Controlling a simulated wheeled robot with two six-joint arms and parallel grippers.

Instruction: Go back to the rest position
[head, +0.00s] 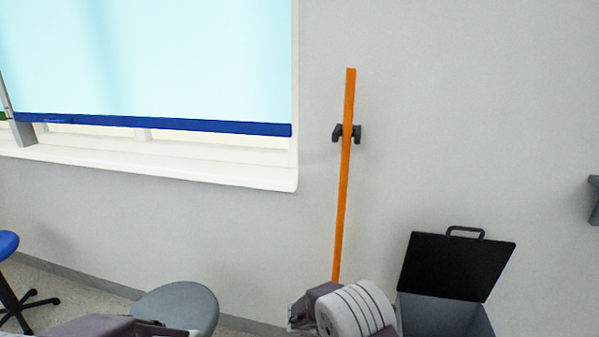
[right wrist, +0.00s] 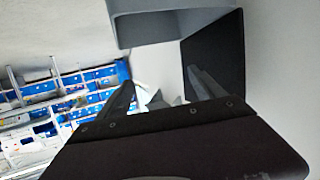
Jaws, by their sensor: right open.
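No rotary switch shows clearly in either view. My right gripper (right wrist: 159,84) shows in the right wrist view with its two dark fingers spread apart and nothing between them. In the head view my right arm is at the bottom centre, a white ribbed joint with grey-purple parts; its fingers cannot be made out there. My left arm lies low along the bottom left edge. The dark parts at its end (head: 165,329) are cut off by the frame, and their opening cannot be judged.
A grey bin (head: 445,316) with its black lid (head: 457,266) raised stands beside my right arm. An orange pole (head: 344,190) stands upright in a wall clip (head: 338,133). A grey round stool (head: 178,303) is near my left arm. A blue stool (head: 8,243) is at far left.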

